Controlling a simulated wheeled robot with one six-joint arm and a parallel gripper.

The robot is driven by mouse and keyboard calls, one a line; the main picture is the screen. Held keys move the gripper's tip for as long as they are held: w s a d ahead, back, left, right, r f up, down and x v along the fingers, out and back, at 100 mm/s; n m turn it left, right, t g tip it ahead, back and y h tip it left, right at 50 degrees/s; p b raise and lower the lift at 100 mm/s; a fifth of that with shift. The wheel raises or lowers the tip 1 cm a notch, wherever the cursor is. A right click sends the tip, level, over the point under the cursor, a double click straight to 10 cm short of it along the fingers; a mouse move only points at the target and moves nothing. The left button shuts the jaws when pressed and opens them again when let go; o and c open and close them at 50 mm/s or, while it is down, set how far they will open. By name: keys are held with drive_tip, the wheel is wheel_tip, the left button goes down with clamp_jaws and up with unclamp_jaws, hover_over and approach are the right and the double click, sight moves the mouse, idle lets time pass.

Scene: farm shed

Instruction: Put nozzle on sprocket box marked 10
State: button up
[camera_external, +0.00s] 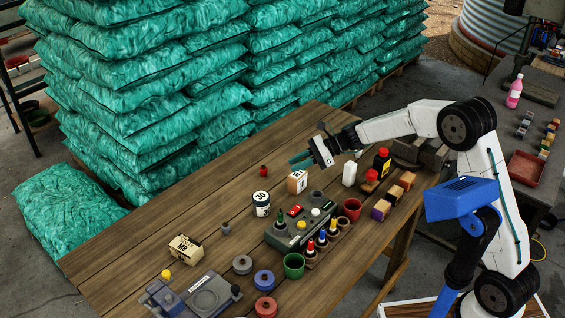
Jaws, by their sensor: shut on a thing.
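My gripper (321,152) is raised above the far side of the wooden table. It is shut on a small teal piece (300,157) that points left, likely the nozzle; the jaws hide part of it. Below it on the table stands a small orange-and-white box (297,182) with a dark mark. Farther left and nearer lies a cream box (186,248) with black print and a number. The marks are too small to read surely, so I cannot tell which box is marked 10. The teal piece is apart from both boxes.
Bare planks (215,205) lie at left. Teal sacks (170,80) are stacked behind.

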sight(293, 174)
drive_tip(key=shift+w+a+f, duration=0.1)
drive_tip(key=shift+w+a, duration=0.25)
drive_tip(key=shift+w, duration=0.2)
drive_tip(key=shift+w+a+f, duration=0.1)
drive_tip(key=shift+w+a, duration=0.2)
drive_tip(key=shift+w, duration=0.2)
drive_tip(key=shift+w+a+f, duration=0.1)
drive_tip(key=shift+w+f, duration=0.05)
drive_tip(key=shift+f, duration=1.55)
drive_tip(key=shift+f, duration=0.15)
drive_tip(key=o, duration=1)
drive_tip(key=shift+c, duration=0.2)
